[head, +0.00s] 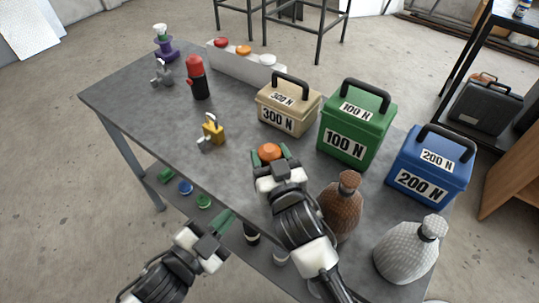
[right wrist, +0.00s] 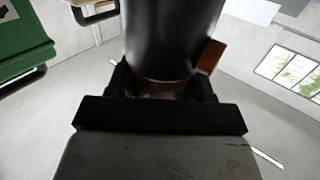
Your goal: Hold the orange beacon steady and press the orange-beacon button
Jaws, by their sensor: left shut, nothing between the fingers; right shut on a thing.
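The orange beacon (head: 269,152) shows its orange top just beyond my right gripper (head: 272,163) in the head view; its lower body is hidden there. In the right wrist view its dark cylinder (right wrist: 172,40) stands between the fingers, with an orange piece (right wrist: 210,56) at its side. My right gripper is shut on the beacon. The white button box (head: 232,65) at the back of the table carries a red button (head: 221,42), an orange button (head: 243,50) and a white button (head: 267,59). My left gripper (head: 222,222) is shut and empty by the table's front edge, far from the buttons.
A red beacon (head: 197,78), a purple lamp-like thing (head: 165,45) and a yellow padlock-like thing (head: 212,129) stand on the table. Tan (head: 287,106), green (head: 356,122) and blue (head: 430,166) weight boxes and brown (head: 341,205) and white (head: 405,252) sacks crowd the right.

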